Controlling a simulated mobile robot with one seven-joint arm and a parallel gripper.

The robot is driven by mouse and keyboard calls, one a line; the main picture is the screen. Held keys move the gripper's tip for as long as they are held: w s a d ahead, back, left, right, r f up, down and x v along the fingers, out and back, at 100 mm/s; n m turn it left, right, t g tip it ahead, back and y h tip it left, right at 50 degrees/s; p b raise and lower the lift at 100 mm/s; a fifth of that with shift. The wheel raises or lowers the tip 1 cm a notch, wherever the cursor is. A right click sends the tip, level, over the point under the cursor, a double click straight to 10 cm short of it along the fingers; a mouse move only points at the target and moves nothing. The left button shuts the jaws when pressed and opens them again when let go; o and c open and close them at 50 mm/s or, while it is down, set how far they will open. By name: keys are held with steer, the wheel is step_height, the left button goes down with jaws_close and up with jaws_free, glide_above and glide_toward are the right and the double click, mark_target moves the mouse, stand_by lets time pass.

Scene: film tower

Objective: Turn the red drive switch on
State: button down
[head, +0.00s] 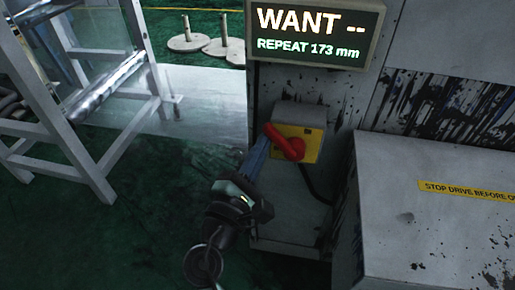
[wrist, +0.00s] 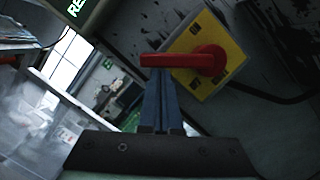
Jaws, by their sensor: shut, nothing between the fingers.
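The red drive switch (head: 284,141) is a rotary handle on a yellow plate (head: 313,146), fixed to a grey box on the machine's side. In the head view its handle points up and left from its hub. In the wrist view the red handle (wrist: 183,60) points left across the yellow plate (wrist: 228,42). My gripper (head: 262,142) is shut and empty, with its blue-grey fingers at the handle's free end. In the wrist view the fingertips (wrist: 160,78) are just below that end; whether they touch it I cannot tell.
A display (head: 315,35) above the switch reads "WANT --" and "REPEAT 173 mm". A grey cabinet (head: 440,220) with a yellow "STOP DRIVE BEFORE" label stands at right. A dark cable runs from the switch box. A white frame (head: 90,140) stands at left; green floor lies between.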

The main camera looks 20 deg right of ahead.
mark_target(280, 138)
steer(key=m, duration=0.1)
steer(key=d+r+m+g+p, duration=0.1)
steer(key=m, duration=0.1)
steer(key=s+r+m+p, duration=0.1)
steer(key=m, duration=0.1)
steer(key=shift+d+r, duration=0.2)
steer(key=shift+d, duration=0.05)
steer(key=shift+s+d+r+m+g+y+p, duration=0.15)
steer(key=shift+d+m+p, duration=0.1)
steer(key=shift+m, duration=0.3)
steer(key=shift+s+d+r+m+g+y+p, duration=0.1)
steer(key=shift+s+d+m, duration=0.1)
steer(key=shift+m, duration=0.3)
steer(key=shift+s+d+r+m+g+y+p, duration=0.15)
steer(key=shift+d+m+p, duration=0.1)
steer(key=shift+m, duration=0.3)
steer(key=shift+w, duration=0.1)
